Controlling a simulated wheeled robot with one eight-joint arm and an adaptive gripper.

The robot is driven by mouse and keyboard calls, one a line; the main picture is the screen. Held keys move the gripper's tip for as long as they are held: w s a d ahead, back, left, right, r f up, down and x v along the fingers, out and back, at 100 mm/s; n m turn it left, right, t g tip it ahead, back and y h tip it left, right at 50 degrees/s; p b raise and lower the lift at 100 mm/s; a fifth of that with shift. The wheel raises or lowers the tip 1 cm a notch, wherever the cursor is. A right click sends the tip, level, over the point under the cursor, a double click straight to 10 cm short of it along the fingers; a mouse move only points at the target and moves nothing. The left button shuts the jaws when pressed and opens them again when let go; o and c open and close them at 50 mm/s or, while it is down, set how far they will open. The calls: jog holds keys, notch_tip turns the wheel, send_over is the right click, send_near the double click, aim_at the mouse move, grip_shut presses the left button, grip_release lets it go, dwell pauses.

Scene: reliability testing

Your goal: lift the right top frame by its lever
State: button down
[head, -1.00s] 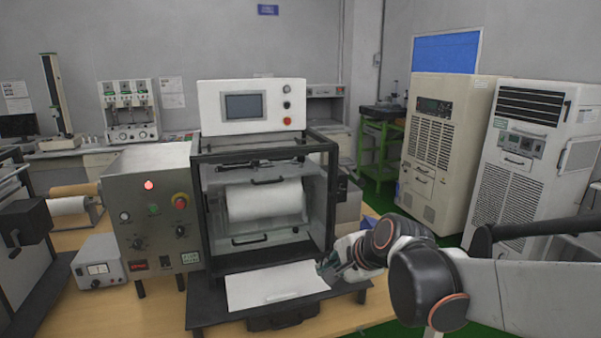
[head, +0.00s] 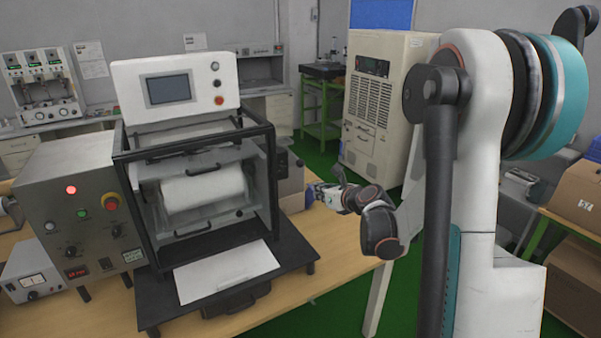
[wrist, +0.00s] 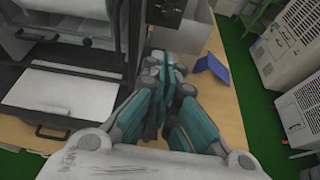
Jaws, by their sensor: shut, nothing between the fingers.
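The machine's black top frame (head: 190,146) surrounds a clear-fronted chamber with a white roll (head: 203,187). The frame's right post (head: 271,185) stands nearest my gripper. A dark fitting (head: 299,163) juts out at the machine's right side, and a dark block with a small knob (wrist: 166,12) shows in the wrist view. I cannot tell for sure whether either is the lever. My gripper (head: 318,195) is to the right of the machine, apart from the post. In the wrist view my gripper (wrist: 165,72) has its fingers together and empty, below the dark block.
A white sheet (head: 225,270) lies on the black tray (head: 300,255) in front of the machine. A blue object (wrist: 213,68) lies on the table right of my fingers. Green floor is open beyond the table.

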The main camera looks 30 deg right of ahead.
dwell(0.3)
jog(key=w, duration=0.9)
jog(key=shift+w+a+r, duration=0.15)
jog(key=shift+w+r, duration=0.05)
dwell(0.4)
